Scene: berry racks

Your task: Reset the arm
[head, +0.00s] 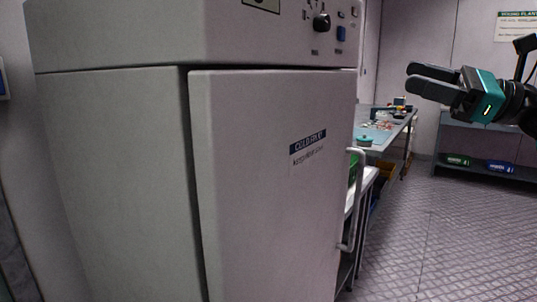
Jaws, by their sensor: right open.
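My right gripper (428,80) comes in from the right edge and points left. Its two dark fingers are apart, with nothing between them. It is in the air, to the right of the white cabinet (262,190) and apart from it. The arm behind it has a teal band and runs out at the right edge. My left gripper does not show.
The cabinet fills the left and middle, with a vertical door handle (351,200), a knob (321,22) and a blue switch (341,33). Behind it is a bench (408,128) with small items. A low shelf (480,172) stands at the back right. The metal floor (440,240) is clear.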

